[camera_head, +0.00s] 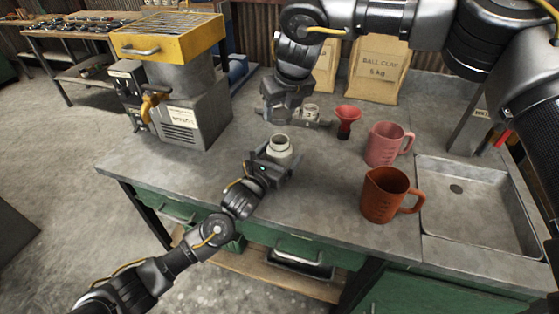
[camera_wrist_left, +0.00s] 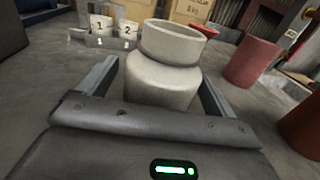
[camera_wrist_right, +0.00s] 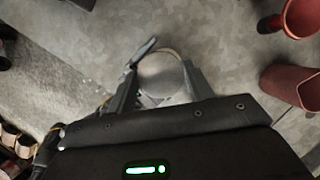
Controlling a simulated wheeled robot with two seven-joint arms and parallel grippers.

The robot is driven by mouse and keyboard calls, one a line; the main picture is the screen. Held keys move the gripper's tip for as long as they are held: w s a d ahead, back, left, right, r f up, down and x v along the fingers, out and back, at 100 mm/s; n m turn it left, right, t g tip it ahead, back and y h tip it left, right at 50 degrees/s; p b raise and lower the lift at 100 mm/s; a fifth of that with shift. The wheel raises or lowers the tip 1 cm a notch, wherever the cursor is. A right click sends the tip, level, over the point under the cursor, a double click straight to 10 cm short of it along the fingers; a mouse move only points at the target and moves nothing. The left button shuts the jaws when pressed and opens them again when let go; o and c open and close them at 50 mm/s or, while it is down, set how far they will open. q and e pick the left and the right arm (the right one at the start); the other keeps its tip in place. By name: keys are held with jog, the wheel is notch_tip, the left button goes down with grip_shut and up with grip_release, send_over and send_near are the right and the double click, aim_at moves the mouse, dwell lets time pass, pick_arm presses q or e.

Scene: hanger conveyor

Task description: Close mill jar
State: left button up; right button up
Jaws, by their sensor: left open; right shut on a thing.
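The pale, open-mouthed mill jar (camera_head: 279,148) stands upright near the bench's middle. It also shows in the left wrist view (camera_wrist_left: 165,75), its mouth uncovered. My left gripper (camera_head: 272,163) is open, with its fingers on both sides of the jar; contact is unclear. My right gripper (camera_head: 283,112) is just behind and above the jar. In the right wrist view its fingers are shut on a round, greyish disc, which looks like the lid (camera_wrist_right: 160,75). In the head view, the lid is hidden by the gripper.
A holder with numbered cups (camera_wrist_left: 100,32) stands behind the jar. A red funnel (camera_head: 347,121), pink mug (camera_head: 384,146) and brown jug (camera_head: 386,196) are to the right, before the sink (camera_head: 480,205). A machine with a yellow top (camera_head: 168,35) stands left. The bench's front left is clear.

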pick_arm(q)
jog(key=c, duration=1.4)
pick_arm(e)
send_over(279, 139)
jog(key=shift+s+d+f, duration=0.1)
jog(key=shift+s+f, duration=0.1)
jog(key=shift+f, duration=1.05)
jog(key=shift+s+d+f, duration=0.1)
jog(key=shift+s+f, duration=0.1)
jog(key=shift+f, duration=1.05)
jog(key=shift+f, duration=0.9)
jog(key=shift+f, duration=0.5)
